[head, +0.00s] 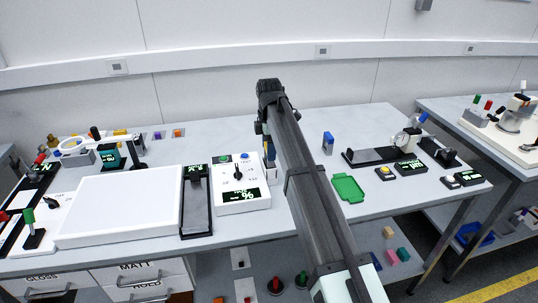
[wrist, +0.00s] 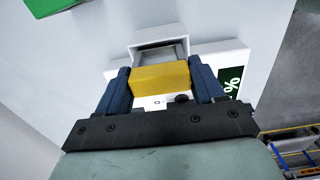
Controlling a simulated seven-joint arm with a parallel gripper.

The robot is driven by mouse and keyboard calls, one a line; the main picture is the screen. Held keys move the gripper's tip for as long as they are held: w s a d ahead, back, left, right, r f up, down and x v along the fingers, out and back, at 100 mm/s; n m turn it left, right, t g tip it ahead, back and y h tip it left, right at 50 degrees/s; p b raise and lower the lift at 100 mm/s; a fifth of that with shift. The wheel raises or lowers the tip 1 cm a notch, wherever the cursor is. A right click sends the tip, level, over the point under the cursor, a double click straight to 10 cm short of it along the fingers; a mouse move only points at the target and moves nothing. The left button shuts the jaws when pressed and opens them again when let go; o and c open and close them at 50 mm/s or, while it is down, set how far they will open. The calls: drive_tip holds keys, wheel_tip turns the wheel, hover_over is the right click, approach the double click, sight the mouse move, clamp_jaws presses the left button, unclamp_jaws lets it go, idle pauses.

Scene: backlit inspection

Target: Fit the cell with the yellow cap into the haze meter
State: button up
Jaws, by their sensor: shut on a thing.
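My gripper (wrist: 160,72) is shut on the yellow cap (wrist: 160,77) of the cell, with one dark blue finger on each side. The cell's body under the cap is hidden. The white haze meter (head: 232,203) stands on the bench with a lit % display, and my gripper (head: 268,148) is over its right rear side. In the wrist view a grey-lined square opening on the meter (wrist: 160,47) shows just beyond the cap. I cannot tell whether the cell's lower end is inside it.
A blue-capped cell (head: 328,143) stands right of my arm, behind a green tray (head: 348,187). A black device (head: 195,205) and a large white light panel (head: 120,207) lie left of the meter. My arm hides part of the bench's middle.

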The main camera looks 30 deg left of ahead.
drive_tip(key=shift+f, duration=1.45)
drive_tip(key=shift+f, duration=0.1)
drive_tip(key=o, duration=1.4)
wheel_tip(320, 180, up, 12)
drive_tip(key=shift+r, duration=0.1)
